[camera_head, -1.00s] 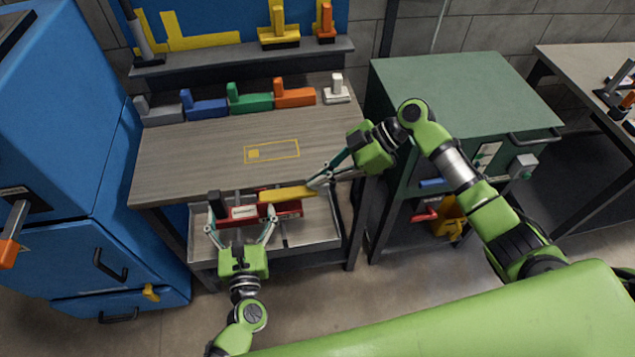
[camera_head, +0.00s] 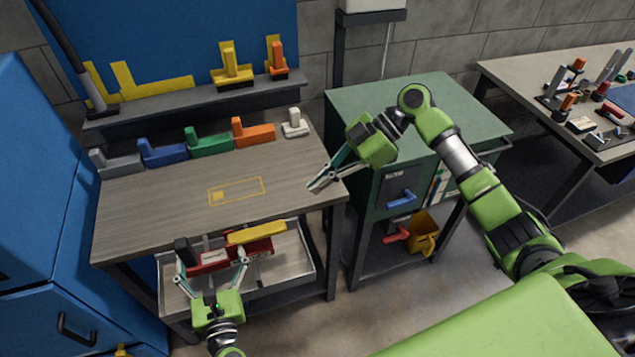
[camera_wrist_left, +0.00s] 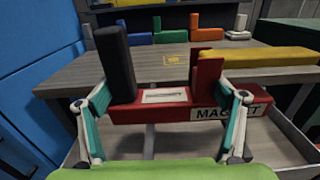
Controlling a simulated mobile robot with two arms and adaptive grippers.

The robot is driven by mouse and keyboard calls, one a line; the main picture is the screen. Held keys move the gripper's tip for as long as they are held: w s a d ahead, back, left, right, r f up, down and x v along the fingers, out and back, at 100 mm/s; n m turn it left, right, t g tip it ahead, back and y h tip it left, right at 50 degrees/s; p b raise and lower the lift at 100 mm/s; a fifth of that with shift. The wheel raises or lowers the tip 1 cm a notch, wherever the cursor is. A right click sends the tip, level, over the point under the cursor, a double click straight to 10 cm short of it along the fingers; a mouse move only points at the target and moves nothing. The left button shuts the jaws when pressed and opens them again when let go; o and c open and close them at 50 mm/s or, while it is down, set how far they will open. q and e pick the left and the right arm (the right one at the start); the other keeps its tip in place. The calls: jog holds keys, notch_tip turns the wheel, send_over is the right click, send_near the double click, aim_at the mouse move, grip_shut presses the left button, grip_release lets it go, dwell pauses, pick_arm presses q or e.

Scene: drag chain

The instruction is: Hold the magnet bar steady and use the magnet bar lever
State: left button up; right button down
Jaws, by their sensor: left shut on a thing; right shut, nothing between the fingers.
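The red magnet bar (camera_head: 220,260) is held at the table's front edge, above the metal tray. A black upright handle (camera_head: 183,251) stands at its left end. The yellow lever (camera_head: 257,232) extends to the right at its top. My left gripper (camera_head: 211,274) is shut on the bar, one finger at each side. The left wrist view shows the red bar (camera_wrist_left: 150,113) with a partly covered "MAGNET" label, the black handle (camera_wrist_left: 115,62) and the yellow lever (camera_wrist_left: 268,57). My right gripper (camera_head: 320,184) is shut and empty at the table's right edge, apart from the lever.
The wooden table (camera_head: 145,215) has a clear top with a yellow outline (camera_head: 236,190). Several coloured blocks line its back, including a green one (camera_head: 208,142). The grey tray (camera_head: 295,262) is below. A green cabinet (camera_head: 410,112) stands close on the right.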

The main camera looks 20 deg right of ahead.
pick_arm(q)
jog(key=o, duration=1.2)
jog(key=shift+s, duration=0.15)
